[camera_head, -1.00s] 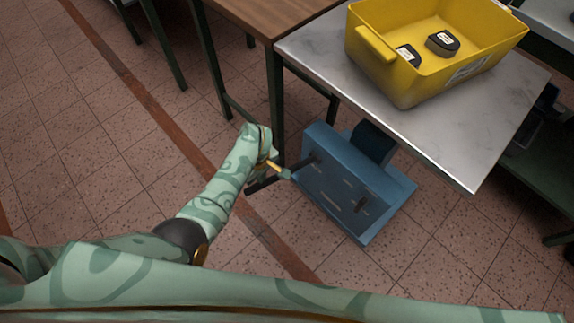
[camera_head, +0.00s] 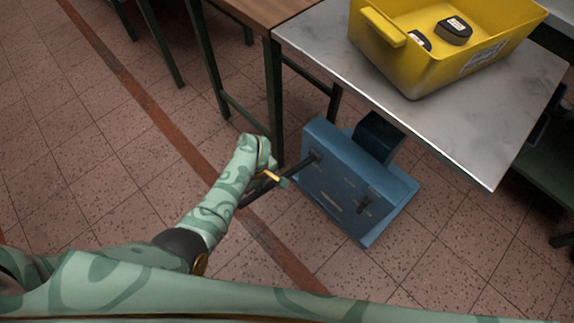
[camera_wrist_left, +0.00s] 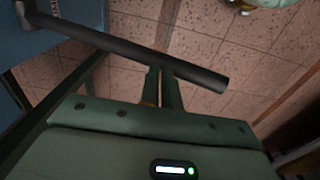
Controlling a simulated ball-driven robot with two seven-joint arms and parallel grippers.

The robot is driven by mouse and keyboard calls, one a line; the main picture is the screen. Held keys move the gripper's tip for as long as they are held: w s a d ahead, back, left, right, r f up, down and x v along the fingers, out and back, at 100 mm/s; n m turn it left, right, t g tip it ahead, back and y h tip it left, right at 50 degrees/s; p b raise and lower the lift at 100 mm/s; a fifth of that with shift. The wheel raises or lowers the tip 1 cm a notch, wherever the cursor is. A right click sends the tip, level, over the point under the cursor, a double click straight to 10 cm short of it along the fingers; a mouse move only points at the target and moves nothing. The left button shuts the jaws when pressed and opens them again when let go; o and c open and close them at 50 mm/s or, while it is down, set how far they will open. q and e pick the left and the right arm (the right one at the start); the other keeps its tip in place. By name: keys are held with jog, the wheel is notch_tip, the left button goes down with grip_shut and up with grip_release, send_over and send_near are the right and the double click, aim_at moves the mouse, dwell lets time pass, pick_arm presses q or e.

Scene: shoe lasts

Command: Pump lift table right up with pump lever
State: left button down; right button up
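The lift table's grey top (camera_head: 450,140) stands at the upper right in the head view, above its blue base (camera_head: 345,185) on the floor. The dark pump lever (camera_head: 296,169) sticks out from the base to the left and down in the picture. My left gripper (camera_head: 272,177) is at the lever's outer part. In the left wrist view the lever (camera_wrist_left: 140,55) crosses over the tips of the left gripper's fingers (camera_wrist_left: 163,88). The fingers are close together, with the lever across them rather than visibly between them. My right gripper is not in view.
A yellow crate (camera_head: 400,75) holding dark objects (camera_head: 453,31) rests on the grey top. A brown-topped table (camera_head: 262,12) with dark legs stands beside it. A green frame (camera_head: 545,175) is at the far right. The tiled floor (camera_head: 110,130) to the left is clear.

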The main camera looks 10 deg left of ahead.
pick_arm(q)
jog(key=shift+d, duration=0.1)
jog(key=shift+w+r, duration=0.1)
jog(key=shift+r, duration=0.25)
notch_tip(320, 180, up, 5)
jog(key=p, duration=0.4)
jog(key=shift+w+p, duration=0.15)
jog(key=shift+p, duration=0.15)
jog(key=shift+r, duration=0.2)
jog(key=shift+s+f, duration=0.2)
jog(key=shift+f, duration=0.1)
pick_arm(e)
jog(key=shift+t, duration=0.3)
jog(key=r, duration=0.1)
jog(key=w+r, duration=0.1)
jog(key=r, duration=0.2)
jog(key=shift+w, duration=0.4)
